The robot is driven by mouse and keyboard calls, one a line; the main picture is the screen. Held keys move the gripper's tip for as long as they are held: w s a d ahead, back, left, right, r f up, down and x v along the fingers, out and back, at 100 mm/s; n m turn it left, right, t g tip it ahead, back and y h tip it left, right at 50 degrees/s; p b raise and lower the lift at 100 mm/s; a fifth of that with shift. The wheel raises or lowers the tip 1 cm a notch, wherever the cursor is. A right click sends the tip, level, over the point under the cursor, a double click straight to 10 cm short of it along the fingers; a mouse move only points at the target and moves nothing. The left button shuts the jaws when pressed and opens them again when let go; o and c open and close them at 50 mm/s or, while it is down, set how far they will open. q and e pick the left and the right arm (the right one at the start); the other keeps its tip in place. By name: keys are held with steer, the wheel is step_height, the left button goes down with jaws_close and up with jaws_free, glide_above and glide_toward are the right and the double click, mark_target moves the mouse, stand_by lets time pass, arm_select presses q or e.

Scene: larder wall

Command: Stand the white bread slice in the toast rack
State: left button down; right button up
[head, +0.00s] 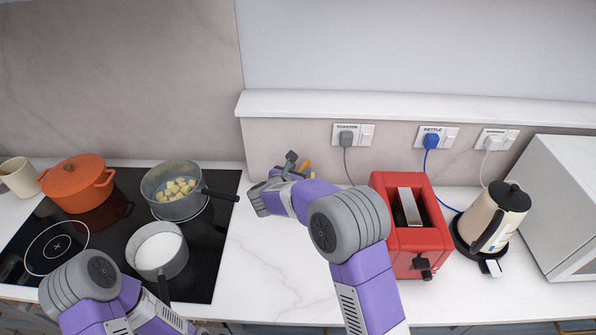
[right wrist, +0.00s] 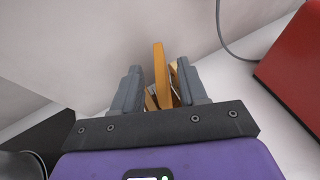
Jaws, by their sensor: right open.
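My right gripper (right wrist: 160,92) is open near the back wall, left of the red toaster. In the head view it (head: 292,160) is mostly hidden by my own arm. In the right wrist view an upright orange-brown slab (right wrist: 160,70) stands edge-on between the two fingers, apart from both as far as I can see. Thinner tan and brown pieces (right wrist: 184,84) show low beside it. I cannot tell which of these are bread crust and which are toast rack. No white bread face shows. A bit of orange-brown (head: 306,167) shows beside the gripper in the head view.
The red toaster (head: 384,235) stands right of my right arm, then a cream kettle (head: 490,220) and a white appliance (head: 565,195). A hob (head: 110,225) with an orange pot (head: 77,185) and two saucepans is at left. Marble counter (head: 265,265) is clear in front.

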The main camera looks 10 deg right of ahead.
steer(key=shift+s+a+r+p, duration=0.1)
steer(key=shift+a+r+p, duration=0.05)
steer(key=shift+r+p, duration=0.55)
steer(key=b+v, duration=0.1)
steer(key=v, duration=1)
steer(key=shift+s+b, duration=0.3)
steer(key=shift+a, duration=0.15)
